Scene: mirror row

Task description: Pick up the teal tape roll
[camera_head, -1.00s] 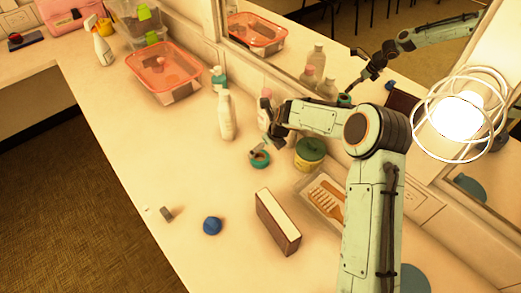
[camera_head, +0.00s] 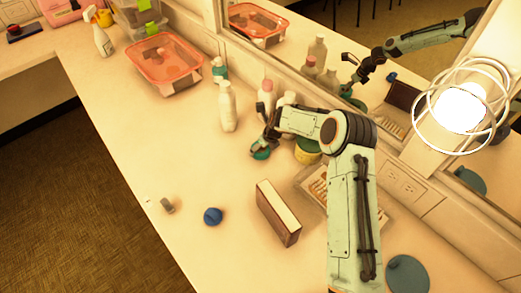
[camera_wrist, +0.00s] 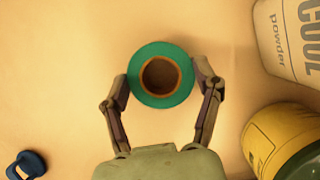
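The teal tape roll (camera_wrist: 136,88) lies flat on the counter, its brown core facing up in the wrist view. In the head view the tape roll (camera_head: 260,153) is just below my gripper and partly hidden by it. My gripper (camera_wrist: 164,84) has one finger on each side of the roll, with the fingertips close to its left and right edges. I cannot tell whether the fingertips touch it. The fingers are spread apart by about the roll's width. In the head view my gripper (camera_head: 262,143) points down at the roll.
A yellow and green tub (camera_wrist: 266,132) and a white powder bottle (camera_wrist: 292,45) stand to the right in the wrist view. A white bottle (camera_head: 228,107), brown box (camera_head: 278,213) and blue object (camera_head: 213,216) stand around. Clear counter lies left of the roll.

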